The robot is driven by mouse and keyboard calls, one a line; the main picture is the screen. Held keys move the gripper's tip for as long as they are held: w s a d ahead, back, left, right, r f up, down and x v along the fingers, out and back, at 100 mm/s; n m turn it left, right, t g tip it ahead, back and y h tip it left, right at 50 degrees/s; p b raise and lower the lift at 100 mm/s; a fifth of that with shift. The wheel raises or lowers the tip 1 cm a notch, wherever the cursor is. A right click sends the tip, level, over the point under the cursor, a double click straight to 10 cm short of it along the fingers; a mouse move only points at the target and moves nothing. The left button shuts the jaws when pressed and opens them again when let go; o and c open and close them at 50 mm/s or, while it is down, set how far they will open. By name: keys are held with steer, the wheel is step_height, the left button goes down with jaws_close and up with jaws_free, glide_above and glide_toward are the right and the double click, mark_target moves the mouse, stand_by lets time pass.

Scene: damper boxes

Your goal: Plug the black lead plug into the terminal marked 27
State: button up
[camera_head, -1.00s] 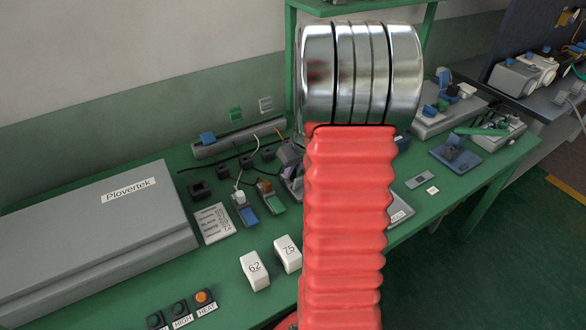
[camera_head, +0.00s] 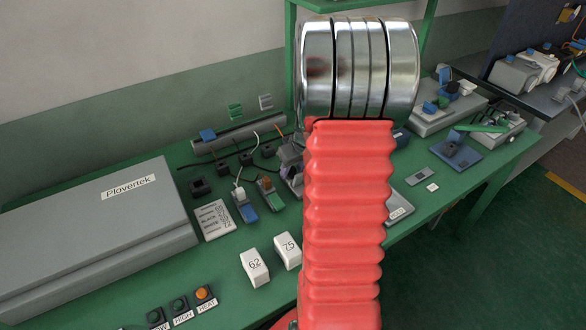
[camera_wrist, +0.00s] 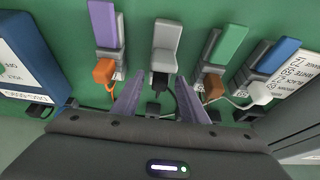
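In the wrist view, my gripper (camera_wrist: 158,98) has its two purple-grey fingers apart. A black plug (camera_wrist: 160,82) shows between them, with a visible gap on each side. The plug is at the near end of a grey terminal block (camera_wrist: 166,45); I cannot tell whether it is seated there. A black lead trails from it towards me. A purple terminal with an orange plug (camera_wrist: 104,72) is to the left. A green terminal with a brown plug (camera_wrist: 212,88) and a blue terminal with a white plug (camera_wrist: 260,92) are to the right. No terminal mark 27 is legible. My arm hides the gripper's tips in the head view.
A label card (camera_head: 214,220) lies beside the terminals. A large grey Plovertek case (camera_head: 90,240) fills the bench's left, with white blocks marked 62 (camera_head: 255,267) and 75 (camera_head: 287,250) in front. A blue box (camera_wrist: 30,60) stands close on the wrist view's left.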

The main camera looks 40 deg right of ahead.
steer(key=v, duration=1.3)
steer(key=shift+r, duration=0.35)
steer(key=shift+s+m, duration=0.1)
steer(key=shift+m, duration=0.2)
